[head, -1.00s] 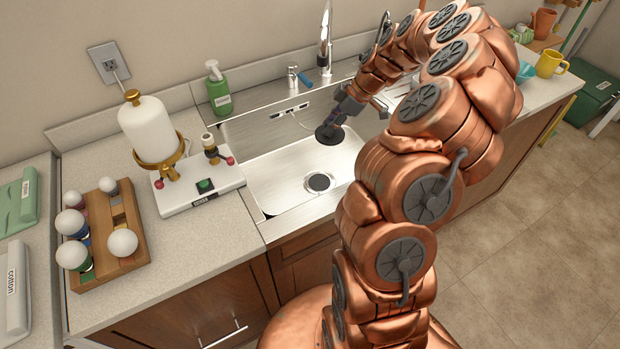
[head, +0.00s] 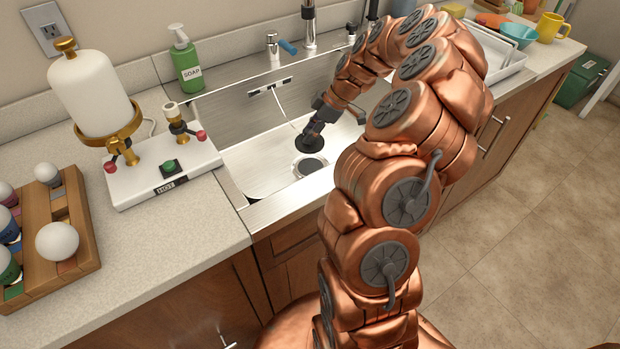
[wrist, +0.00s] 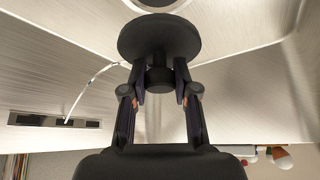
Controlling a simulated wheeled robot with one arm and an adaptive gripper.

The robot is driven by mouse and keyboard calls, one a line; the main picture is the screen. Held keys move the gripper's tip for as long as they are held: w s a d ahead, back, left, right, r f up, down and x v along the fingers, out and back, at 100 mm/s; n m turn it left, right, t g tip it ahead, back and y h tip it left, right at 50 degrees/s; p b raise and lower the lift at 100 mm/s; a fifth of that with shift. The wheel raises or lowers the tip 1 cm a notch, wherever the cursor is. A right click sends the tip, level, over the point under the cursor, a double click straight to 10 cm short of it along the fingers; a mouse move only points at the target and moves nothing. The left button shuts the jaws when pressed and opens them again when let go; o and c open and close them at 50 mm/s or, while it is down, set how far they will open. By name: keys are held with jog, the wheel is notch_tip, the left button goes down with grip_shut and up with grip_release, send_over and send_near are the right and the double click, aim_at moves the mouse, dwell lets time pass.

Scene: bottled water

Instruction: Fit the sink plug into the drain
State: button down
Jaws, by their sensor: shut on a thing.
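The black sink plug (head: 308,144) is a round disc with a short stem, tied to a thin white cord. My gripper (head: 322,117) is shut on its stem and holds it inside the steel sink (head: 262,182). In the wrist view the plug (wrist: 158,36) is between the fingertips of my gripper (wrist: 160,92), disc facing away. The drain (head: 311,167) is a dark round hole with a metal ring in the sink floor, just in front of the plug in the head view. The drain ring (wrist: 158,4) also shows beyond the disc in the wrist view. The plug is apart from the drain.
A green soap bottle (head: 186,62) stands behind the sink's left end, near the faucet (head: 308,22). A white dish rack (head: 497,62) stands right.

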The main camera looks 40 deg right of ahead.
jog(key=shift+f+p, duration=0.8)
jog(key=shift+f, duration=4.6)
jog(key=shift+f, duration=0.15)
jog(key=c, duration=0.9)
grip_release()
jog(key=shift+r, duration=0.3)
jog(key=shift+s+d+r, duration=0.1)
jog(key=shift+d+r, duration=0.1)
jog(key=shift+d, duration=0.05)
jog(key=b+v, duration=0.2)
jog(key=v, duration=0.9)
jog(key=shift+r, duration=0.15)
